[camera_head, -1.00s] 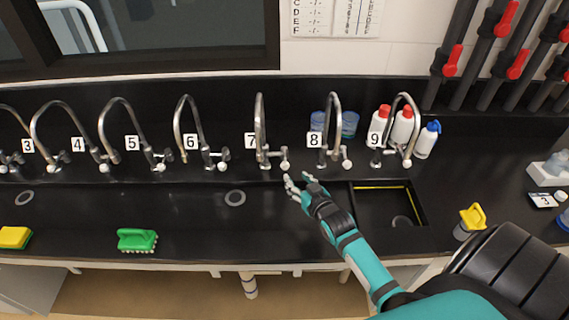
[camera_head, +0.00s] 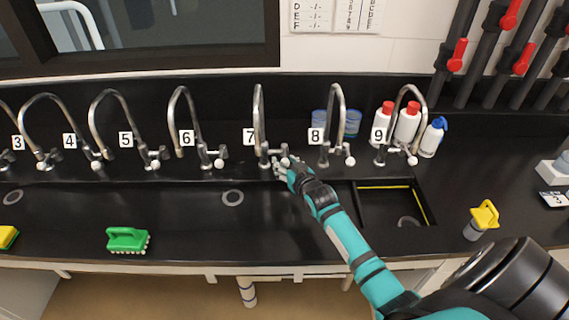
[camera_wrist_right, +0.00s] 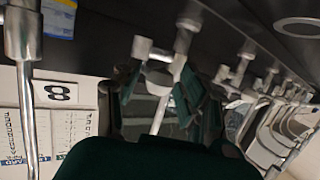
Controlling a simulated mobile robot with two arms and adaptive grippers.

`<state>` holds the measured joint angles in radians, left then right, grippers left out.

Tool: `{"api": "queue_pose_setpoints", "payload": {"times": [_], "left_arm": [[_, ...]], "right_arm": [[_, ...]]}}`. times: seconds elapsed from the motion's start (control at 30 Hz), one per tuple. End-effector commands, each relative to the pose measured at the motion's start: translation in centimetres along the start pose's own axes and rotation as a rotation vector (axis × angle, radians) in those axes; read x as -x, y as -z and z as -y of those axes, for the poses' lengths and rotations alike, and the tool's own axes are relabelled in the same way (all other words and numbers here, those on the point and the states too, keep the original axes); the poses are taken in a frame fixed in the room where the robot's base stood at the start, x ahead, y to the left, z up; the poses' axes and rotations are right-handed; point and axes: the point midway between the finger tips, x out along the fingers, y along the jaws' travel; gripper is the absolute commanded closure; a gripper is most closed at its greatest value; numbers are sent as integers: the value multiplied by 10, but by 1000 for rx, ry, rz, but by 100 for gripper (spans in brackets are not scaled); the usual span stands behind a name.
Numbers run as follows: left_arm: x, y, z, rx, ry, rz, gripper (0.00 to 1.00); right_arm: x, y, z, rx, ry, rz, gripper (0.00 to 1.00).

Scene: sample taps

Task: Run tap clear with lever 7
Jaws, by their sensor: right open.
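Tap 7 (camera_head: 259,120) is a silver gooseneck tap behind the dark sink, beside the label 7 (camera_head: 249,136). Its white-tipped lever (camera_head: 285,160) sticks out to the right near the tap's base. My right gripper (camera_head: 283,170) is at this lever, its fingers overlapping it in the head view. In the right wrist view the open fingers (camera_wrist_right: 160,90) stand on either side of a tap's white lever (camera_wrist_right: 142,47). I cannot tell whether they touch it. No water shows at the spout. My left gripper is not in view.
Tap 6 (camera_head: 182,115) is on the left. A green brush (camera_head: 128,239) lies at the front edge; a small basin (camera_head: 390,205) is at the right.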

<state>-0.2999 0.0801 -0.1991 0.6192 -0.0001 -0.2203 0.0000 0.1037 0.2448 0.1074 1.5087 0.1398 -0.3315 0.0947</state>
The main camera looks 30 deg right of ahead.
Motion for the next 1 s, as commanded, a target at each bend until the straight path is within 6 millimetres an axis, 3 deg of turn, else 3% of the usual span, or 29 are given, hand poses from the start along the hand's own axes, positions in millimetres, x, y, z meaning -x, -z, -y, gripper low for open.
{"api": "queue_pose_setpoints", "payload": {"times": [0.33,1.0], "left_arm": [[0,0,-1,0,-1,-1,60],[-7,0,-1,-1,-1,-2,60]], "right_arm": [[0,0,-5,3,-1,1,58],[0,-1,-66,4,-1,0,58]]}}
